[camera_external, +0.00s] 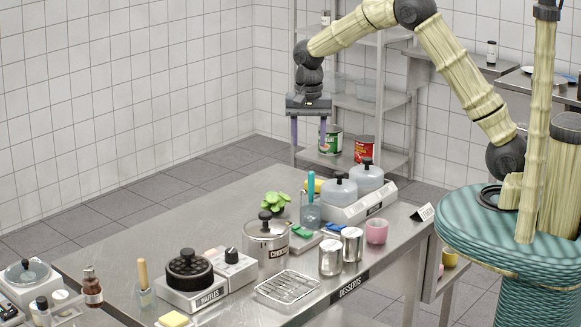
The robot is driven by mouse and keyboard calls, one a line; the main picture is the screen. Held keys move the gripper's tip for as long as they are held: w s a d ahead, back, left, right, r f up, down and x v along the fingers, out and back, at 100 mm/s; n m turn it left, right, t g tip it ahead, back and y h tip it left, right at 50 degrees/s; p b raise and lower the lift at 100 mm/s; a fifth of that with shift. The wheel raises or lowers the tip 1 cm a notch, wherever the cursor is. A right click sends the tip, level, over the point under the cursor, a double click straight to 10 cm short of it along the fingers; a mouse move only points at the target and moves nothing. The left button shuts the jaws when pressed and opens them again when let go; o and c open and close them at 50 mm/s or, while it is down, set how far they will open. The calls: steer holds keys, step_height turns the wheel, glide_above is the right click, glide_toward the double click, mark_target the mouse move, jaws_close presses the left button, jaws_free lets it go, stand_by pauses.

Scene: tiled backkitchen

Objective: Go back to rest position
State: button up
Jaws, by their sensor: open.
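My gripper (309,132) hangs from my raised arm at the upper middle of the external view. Its two purple fingers point down and stand apart, with nothing seen between them. It is in the air above the far side of the steel table (200,205), apart from everything on it. My arm bends up and over from my base at the right.
The near side of the table holds a pot (266,243), a waffle maker (190,275), a wire rack (287,287), metal canisters (330,257), a pink cup (376,232) and a lidded double warmer (360,205). Shelves with cans (364,149) stand behind. The table's far left is bare.

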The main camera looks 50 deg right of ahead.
steer(key=s+d+n+t, duration=0.1)
steer(key=s+d+n, duration=0.3)
steer(key=s, duration=0.7)
steer(key=s+d+n+t, duration=0.1)
steer(key=s+d+n, duration=0.4)
steer(key=s, duration=0.6)
steer(key=shift+s+f+n, duration=0.15)
steer(key=shift+f+n, duration=0.3)
steer(key=shift+n, duration=0.35)
stand_by(0.4)
